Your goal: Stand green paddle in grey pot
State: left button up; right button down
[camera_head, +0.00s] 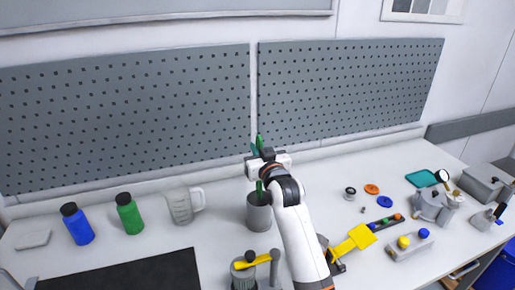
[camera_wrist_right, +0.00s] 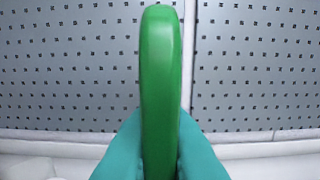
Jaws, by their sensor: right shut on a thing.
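The green paddle (camera_wrist_right: 160,90) stands upright between the teal fingers of my right gripper (camera_wrist_right: 160,150) in the right wrist view. In the head view the green paddle (camera_head: 260,143) shows above my right gripper (camera_head: 262,170), and a green part shows below it at the pot's mouth. The grey pot (camera_head: 258,216) stands on the bench directly below the gripper. My gripper is shut on the paddle. The arm hides part of the pot's right side, and I cannot see how deep the paddle's lower end reaches. My left gripper is not in view.
A clear jug (camera_head: 181,207), a green bottle (camera_head: 129,214) and a blue bottle (camera_head: 77,225) stand to the left. A grey vessel with a yellow piece (camera_head: 259,261) stands in front. A yellow paddle (camera_head: 356,241) lies right of my arm. The pegboard (camera_head: 130,110) rises behind.

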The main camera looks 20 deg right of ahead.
notch_tip(320, 180, down, 6)
jog(key=b, duration=0.3)
dwell(0.3)
jog(key=shift+f, duration=0.15)
jog(key=c, duration=1.5)
grip_release()
jog(key=shift+o, duration=0.2)
jog(key=shift+s+f, duration=0.1)
jog(key=shift+s, duration=0.4)
jog(key=s+b, duration=0.2)
jog(key=s, duration=0.9)
jog(key=shift+d, duration=0.25)
jog(key=shift+s, duration=0.1)
